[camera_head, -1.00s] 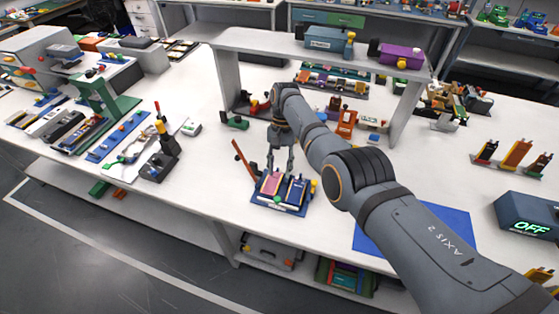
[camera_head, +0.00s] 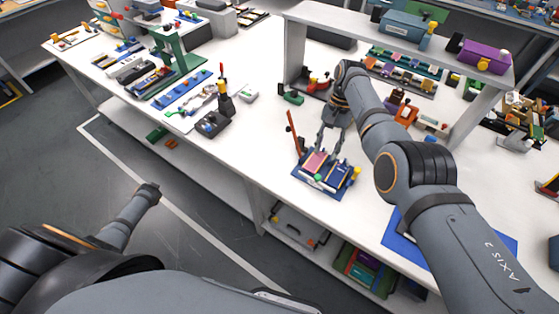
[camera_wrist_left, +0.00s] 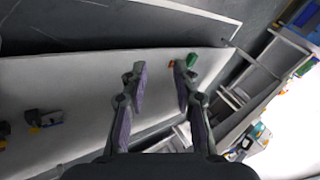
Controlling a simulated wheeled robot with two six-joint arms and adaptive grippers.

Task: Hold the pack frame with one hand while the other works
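The pack frame (camera_head: 308,186) is a blue base near the table's front edge, with a pink cell (camera_head: 316,160) and a dark blue cell (camera_head: 338,172) side by side on it. My right gripper (camera_head: 329,150) points down at the frame's far side. Its fingers are apart, and their tips reach the frame's back; whether they clamp it is too small to tell. My left arm (camera_head: 128,215) is at the lower left, off the table over the floor. In the left wrist view my left gripper (camera_wrist_left: 160,70) is open and empty.
A red-brown upright bar (camera_head: 295,132) stands left of the frame. A dark device (camera_head: 213,122) and a blue strip (camera_head: 182,90) lie further left. A raised shelf (camera_head: 400,40) stands behind. A blue mat (camera_head: 400,240) lies to the right. The table between device and frame is clear.

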